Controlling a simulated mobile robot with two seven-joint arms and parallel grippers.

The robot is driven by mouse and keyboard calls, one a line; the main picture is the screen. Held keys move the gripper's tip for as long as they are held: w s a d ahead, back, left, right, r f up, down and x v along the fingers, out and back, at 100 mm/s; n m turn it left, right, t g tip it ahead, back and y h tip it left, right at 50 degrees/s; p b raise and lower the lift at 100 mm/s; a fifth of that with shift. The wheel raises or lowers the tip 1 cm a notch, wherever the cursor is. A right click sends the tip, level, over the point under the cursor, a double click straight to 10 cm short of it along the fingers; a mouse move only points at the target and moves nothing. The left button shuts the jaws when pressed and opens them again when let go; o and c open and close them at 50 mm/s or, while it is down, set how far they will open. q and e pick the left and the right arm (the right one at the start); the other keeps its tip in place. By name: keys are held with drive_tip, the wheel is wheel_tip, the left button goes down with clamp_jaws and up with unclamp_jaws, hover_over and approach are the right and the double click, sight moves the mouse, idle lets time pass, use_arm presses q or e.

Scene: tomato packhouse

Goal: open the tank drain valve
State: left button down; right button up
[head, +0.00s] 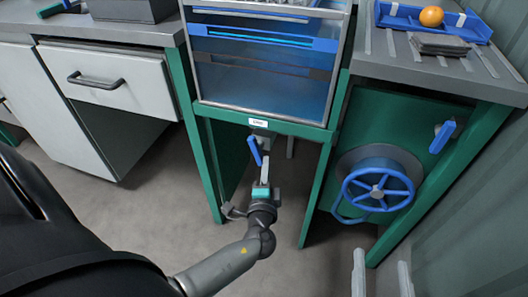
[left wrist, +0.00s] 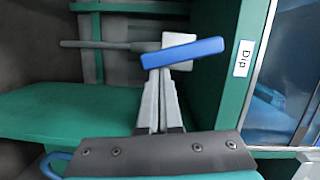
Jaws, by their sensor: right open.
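The drain valve's blue lever (head: 255,151) hangs under the blue-sided tank (head: 265,80), below its small white label. In the left wrist view the lever (left wrist: 184,52) lies nearly level, slightly tilted, across a pale valve body (left wrist: 175,39) with a grey pipe to the left. My left gripper (head: 265,160) is beside the lever. Its fingers (left wrist: 160,85) look together, with tips at or just behind the lever; I cannot tell whether they touch. Nothing shows between them. My right gripper (head: 381,268) is open and empty, low in the head view.
A blue handwheel (head: 379,190) and another blue lever (head: 443,136) are on the green cabinet at the right. A blue tray (head: 396,22) with an orange fruit sits on the right bench. Green frame legs flank the space under the tank. A drawer cabinet (head: 110,86) stands left.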

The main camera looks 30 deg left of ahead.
use_arm(q)
drive_tip(key=shift+a+f+m, duration=0.25)
drive_tip(key=shift+m, duration=0.65)
drive_tip(key=shift+t, duration=0.3)
drive_tip(key=shift+d, duration=0.1)
use_arm(e)
drive_tip(key=shift+d, duration=0.1)
